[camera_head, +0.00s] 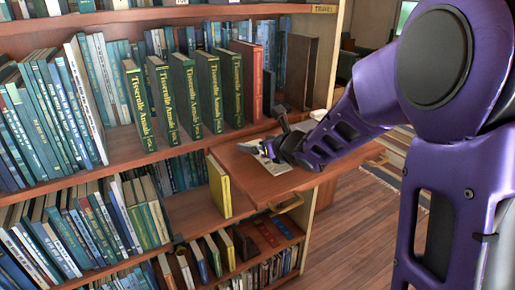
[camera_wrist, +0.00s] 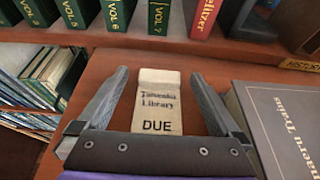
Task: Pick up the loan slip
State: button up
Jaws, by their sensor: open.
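The loan slip (camera_wrist: 160,88) is a small cream paper marked "Tanemka Library" and "DUE". In the wrist view it lies on a reddish wooden board (camera_wrist: 110,62), between the two fingers of my gripper (camera_wrist: 159,75). The fingers are spread with a gap on each side of the slip, and neither visibly touches it. The gripper's palm hides the slip's near end. In the head view my gripper (camera_head: 264,143) is low over the pull-out board (camera_head: 236,165). A pale patch shows beneath it there, but I cannot tell whether it is the slip.
A grey book (camera_wrist: 285,115) lies close to the right finger. Upright green volumes (camera_head: 207,92) and a red book (camera_head: 250,80) stand behind the board. A yellow book (camera_head: 220,188) stands on the shelf below, left of the board. Open floor (camera_head: 350,240) lies at right.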

jog(key=shift+w+a+f, duration=0.2)
jog(key=shift+w, duration=0.1)
jog(key=c, duration=1.3)
jog(key=shift+r, duration=0.1)
jog(key=shift+c, duration=0.2)
notch_tip(320, 180, up, 10)
jog(key=p, duration=0.3)
